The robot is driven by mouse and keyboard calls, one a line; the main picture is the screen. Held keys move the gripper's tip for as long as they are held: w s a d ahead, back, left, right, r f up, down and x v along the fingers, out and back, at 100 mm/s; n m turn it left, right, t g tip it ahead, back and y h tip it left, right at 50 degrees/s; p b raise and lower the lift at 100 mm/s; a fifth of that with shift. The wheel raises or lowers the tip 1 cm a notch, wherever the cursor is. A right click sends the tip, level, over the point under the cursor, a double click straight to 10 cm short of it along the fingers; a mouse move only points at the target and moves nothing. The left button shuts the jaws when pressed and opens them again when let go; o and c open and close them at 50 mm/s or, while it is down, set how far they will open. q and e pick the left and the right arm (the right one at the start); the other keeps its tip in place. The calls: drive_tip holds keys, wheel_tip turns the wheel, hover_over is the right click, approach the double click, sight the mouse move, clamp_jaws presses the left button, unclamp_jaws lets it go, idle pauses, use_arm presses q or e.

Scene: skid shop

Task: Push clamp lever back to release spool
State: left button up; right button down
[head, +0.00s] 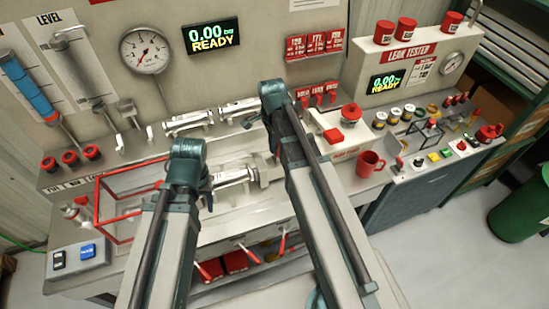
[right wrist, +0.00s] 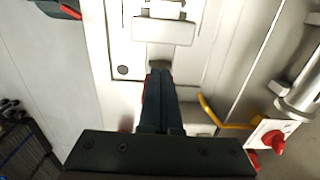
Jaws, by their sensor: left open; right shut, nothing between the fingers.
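A silver spool (head: 233,177) lies level over the bench, its right end at a grey block (head: 268,170) that looks like the clamp. My left gripper (head: 207,193) is open at the spool's left end; I cannot tell whether it touches. My right gripper (right wrist: 158,72) is shut and empty in the right wrist view, its tips just short of a pale block (right wrist: 163,30). In the head view my right arm hides most of that gripper. I cannot make out the clamp lever for certain; a thin red edge shows beside the right fingers.
Two more silver spools (head: 188,121) lie at the back of the bench. A red wire frame (head: 97,205) stands at the left. A red mug (head: 370,163) and the leak tester (head: 410,65) are on the right. A yellow bent bar (right wrist: 222,116) is near my right gripper.

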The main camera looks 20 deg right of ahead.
drive_tip(key=shift+d, duration=0.65)
drive_tip(key=shift+a, duration=0.8)
wheel_tip(320, 180, up, 8)
drive_tip(key=p, duration=0.8)
idle(0.4)
